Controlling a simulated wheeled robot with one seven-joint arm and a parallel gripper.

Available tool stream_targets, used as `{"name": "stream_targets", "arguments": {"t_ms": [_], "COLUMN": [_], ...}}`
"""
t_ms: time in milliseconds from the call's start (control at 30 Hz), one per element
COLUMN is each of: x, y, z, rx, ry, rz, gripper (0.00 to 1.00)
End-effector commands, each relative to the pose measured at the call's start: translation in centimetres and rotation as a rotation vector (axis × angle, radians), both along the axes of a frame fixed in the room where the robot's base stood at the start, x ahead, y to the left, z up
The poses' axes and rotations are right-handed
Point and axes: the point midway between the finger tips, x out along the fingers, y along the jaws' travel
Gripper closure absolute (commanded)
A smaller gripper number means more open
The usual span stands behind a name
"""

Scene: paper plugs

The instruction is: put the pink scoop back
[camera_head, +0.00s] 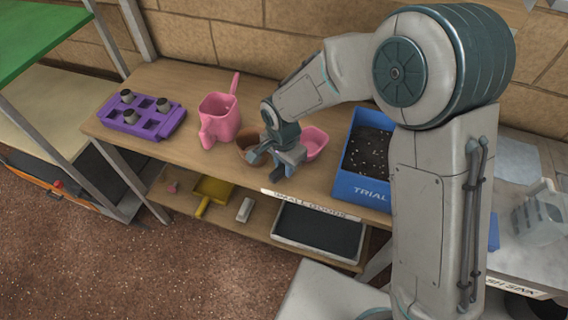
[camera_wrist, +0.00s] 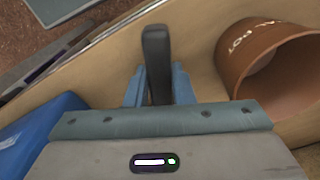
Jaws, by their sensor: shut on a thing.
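A pink scoop (camera_head: 315,141), its bowl open at the top, shows on the bench just right of my gripper (camera_head: 277,160). My gripper is low over the bench, between a terracotta pot and a blue tray. In the wrist view, the blue fingers (camera_wrist: 159,86) are shut on a dark upright handle (camera_wrist: 156,55). The handle seems to belong to the pink scoop. The join between handle and bowl is hidden by my gripper, and I cannot tell whether the scoop touches the bench.
The terracotta pot (camera_head: 247,141) also shows close by in the wrist view (camera_wrist: 270,65). The blue tray (camera_head: 360,188) holds dark soil. A pink watering can (camera_head: 217,120) and a purple plug tray (camera_head: 142,119) stand left. A yellow scoop (camera_head: 213,190) lies on the lower shelf.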

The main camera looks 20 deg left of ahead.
Motion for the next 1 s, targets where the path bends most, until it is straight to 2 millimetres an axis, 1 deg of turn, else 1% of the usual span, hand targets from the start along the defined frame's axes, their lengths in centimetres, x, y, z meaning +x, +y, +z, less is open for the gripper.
{"name": "stream_targets", "arguments": {"t_ms": [67,100,133,167,433,567,667,900,1000], "x": [0.0,0.0,0.0,0.0,0.0,0.0,0.0,-0.1,-0.2], "y": [0.0,0.0,0.0,0.0,0.0,0.0,0.1,0.1,0.1], "z": [-0.3,-0.2,-0.1,-0.1,-0.1,0.6,2.2,7.5,9.4], "rx": [0.0,0.0,0.0,0.0,0.0,0.001,0.003,0.004,0.003], "ry": [0.0,0.0,0.0,0.0,0.0,-0.002,-0.003,-0.004,-0.003], "rz": [0.0,0.0,0.0,0.0,0.0,0.0,0.0,-0.001,0.001], "gripper": [1.0,0.67,0.59,0.57,0.57,0.57,0.57,0.57,0.57]}}
